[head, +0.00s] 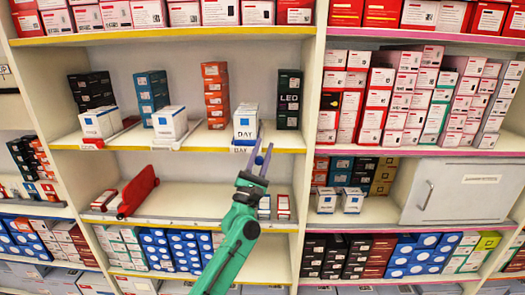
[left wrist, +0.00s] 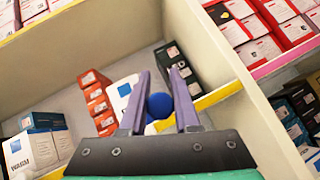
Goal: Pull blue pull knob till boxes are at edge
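My left gripper (head: 262,160) is at the front edge of the middle shelf, just below a white box marked DAY (head: 246,122). In the left wrist view its two purple fingers (left wrist: 160,76) stand apart, with a round blue knob (left wrist: 159,105) between them. I cannot tell whether the fingers touch the knob. The white box with a blue square (left wrist: 125,90) is left of the fingers. In the head view the gripper hides the knob. My right gripper is not in view.
Orange boxes (head: 215,95) and dark LED boxes (head: 289,98) stand in stacks behind on the shelf. Other white boxes (head: 168,122) stand at its front edge. A tilted red panel (head: 138,190) is on the shelf below. An upright divider (head: 309,130) rises on the right.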

